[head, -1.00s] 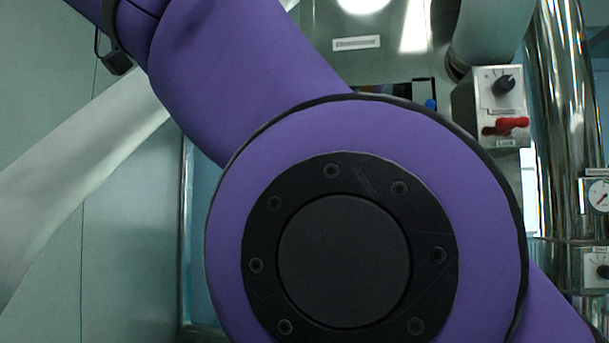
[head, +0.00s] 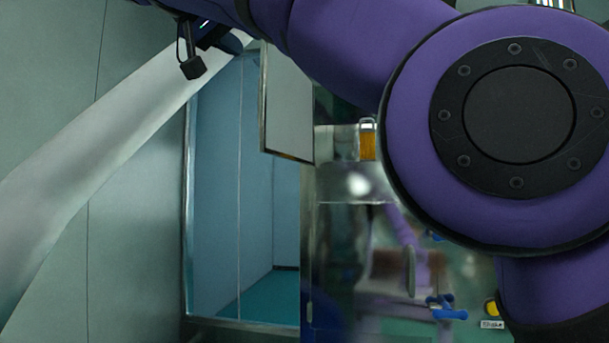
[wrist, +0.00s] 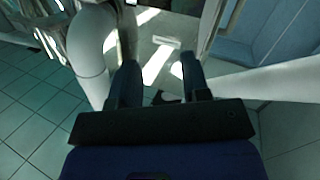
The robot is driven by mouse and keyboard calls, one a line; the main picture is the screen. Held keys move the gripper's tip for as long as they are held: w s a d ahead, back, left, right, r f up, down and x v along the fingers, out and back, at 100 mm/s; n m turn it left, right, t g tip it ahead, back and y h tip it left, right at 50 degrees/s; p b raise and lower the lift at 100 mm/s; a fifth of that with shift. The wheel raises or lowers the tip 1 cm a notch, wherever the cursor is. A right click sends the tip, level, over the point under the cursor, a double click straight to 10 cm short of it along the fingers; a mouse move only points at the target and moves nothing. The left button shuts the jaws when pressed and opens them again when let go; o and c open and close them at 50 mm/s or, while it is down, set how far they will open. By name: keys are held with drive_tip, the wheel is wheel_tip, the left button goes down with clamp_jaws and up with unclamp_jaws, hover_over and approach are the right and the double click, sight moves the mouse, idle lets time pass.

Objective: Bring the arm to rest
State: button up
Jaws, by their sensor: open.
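My arm, purple with a large round black joint cap, fills the upper right of the head view. My gripper (wrist: 160,92) shows in the wrist view. Its two dark blue fingers stand apart with nothing visible between them. In the head view, a dark part at the end of my arm shows at the upper left, but the fingers cannot be made out there.
A pale slanted pipe (head: 95,160) crosses the left side, and a white pipe also shows in the wrist view (wrist: 265,84). A doorway (head: 235,200) opens behind it. A shiny steel machine (head: 350,260) with blue handles (head: 445,308) stands right of it. Tiled floor (wrist: 30,115) shows at the left.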

drive_tip(key=w+d+f+n+g+y, duration=0.1)
drive_tip(key=w+d+f+n, duration=0.15)
drive_tip(key=d, duration=0.45)
drive_tip(key=w+d+f+n+g+y, duration=0.1)
drive_tip(key=w+d+f, duration=0.1)
drive_tip(key=d+f, duration=0.3)
drive_tip(key=w+d+f+n+g+y, duration=0.1)
drive_tip(key=w+d+f+n, duration=0.1)
drive_tip(key=d, duration=0.6)
drive_tip(key=s+d+f+g+y, duration=0.25)
drive_tip(key=s+d+f, duration=0.35)
drive_tip(key=d+f, duration=0.7)
drive_tip(key=s+d+f+g+y, duration=0.1)
drive_tip(key=s+d+f, duration=0.3)
drive_tip(key=s+f, duration=0.5)
drive_tip(key=s+d+f+m+g+y, duration=0.1)
drive_tip(key=s+d+f+g+y, duration=0.1)
drive_tip(key=s+f, duration=0.8)
wheel_tip(320, 180, down, 6)
drive_tip(key=shift+s+d+r+y, duration=0.1)
drive_tip(key=shift+s+d+y, duration=0.05)
drive_tip(key=shift+d+y, duration=0.65)
